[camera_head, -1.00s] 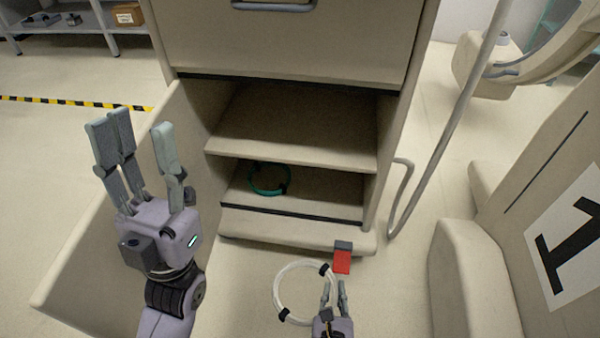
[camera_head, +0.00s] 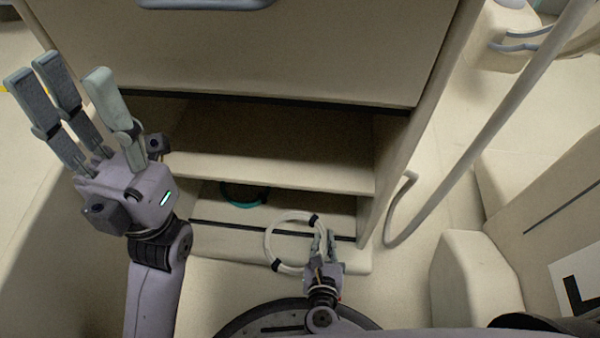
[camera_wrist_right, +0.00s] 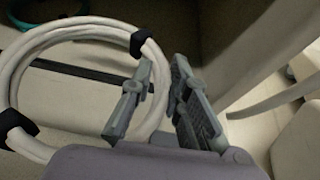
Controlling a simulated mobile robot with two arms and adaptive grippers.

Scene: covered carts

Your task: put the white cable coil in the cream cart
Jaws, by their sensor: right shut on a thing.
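The white cable coil (camera_head: 268,240), bound with black ties, is held by my right gripper (camera_head: 322,243) in front of the cream cart's low opening. In the right wrist view the coil (camera_wrist_right: 75,32) passes between the fingers of the right gripper (camera_wrist_right: 165,95), which is shut on its right side. The cream cart (camera_head: 270,62) has an open lower section with a middle shelf (camera_head: 270,170) and a bottom shelf (camera_head: 310,205). My left gripper (camera_head: 80,108) is open and empty at the left, fingers pointing up, near the cart's open door side.
A teal cable coil (camera_head: 245,196) lies on the bottom shelf, partly hidden by the middle shelf. A grey tubular handle (camera_head: 480,130) rises at the right. Another cream cart with a black mark (camera_head: 560,230) stands at the far right.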

